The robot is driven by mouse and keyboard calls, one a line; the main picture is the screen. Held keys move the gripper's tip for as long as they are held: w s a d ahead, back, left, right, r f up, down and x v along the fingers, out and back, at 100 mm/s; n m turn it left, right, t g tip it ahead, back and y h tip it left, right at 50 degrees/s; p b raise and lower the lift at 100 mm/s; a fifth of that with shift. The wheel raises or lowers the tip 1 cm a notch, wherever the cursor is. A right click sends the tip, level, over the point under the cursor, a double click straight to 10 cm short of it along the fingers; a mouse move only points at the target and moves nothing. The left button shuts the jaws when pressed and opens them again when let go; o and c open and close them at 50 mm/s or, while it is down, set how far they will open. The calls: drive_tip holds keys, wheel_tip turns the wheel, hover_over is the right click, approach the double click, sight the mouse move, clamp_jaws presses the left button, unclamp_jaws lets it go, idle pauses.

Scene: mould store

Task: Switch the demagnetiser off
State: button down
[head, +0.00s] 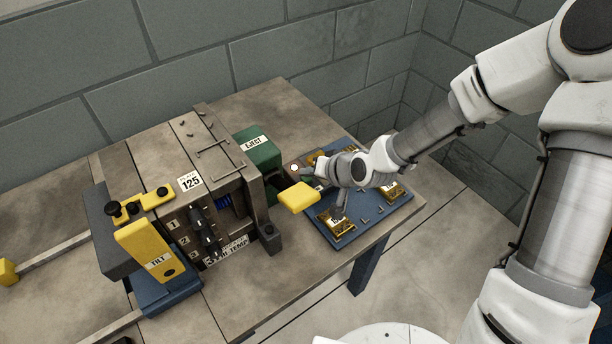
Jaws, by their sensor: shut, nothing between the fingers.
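A blue panel (351,236) lies at the right end of the table. It carries several brass-yellow switch units, among them a front one (331,222), a right one (394,191) and a back one (315,157). They bear small white labels too small to read, so I cannot tell which is the demagnetiser's or how each is set. My gripper (340,212) points down, shut and empty, over the front unit. I cannot tell whether the fingertips touch it. My wrist hides the middle of the panel.
Left of the panel stand a green box (257,150) marked EJECT, a yellow paddle (299,197) close to my gripper, and a grey machine frame (251,185). Further left are black levers (205,232) and a yellow TILT block (146,249). The table's front-right edge is clear.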

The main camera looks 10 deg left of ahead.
drive_tip(key=shift+f, duration=0.1)
idle(0.3)
drive_tip(key=shift+f+b, duration=0.4)
drive_tip(key=shift+r+p, duration=0.45)
drive_tip(key=shift+r, duration=0.05)
wheel_tip(320, 180, up, 6)
drive_tip(key=p, duration=0.5)
idle(0.3)
idle(0.4)
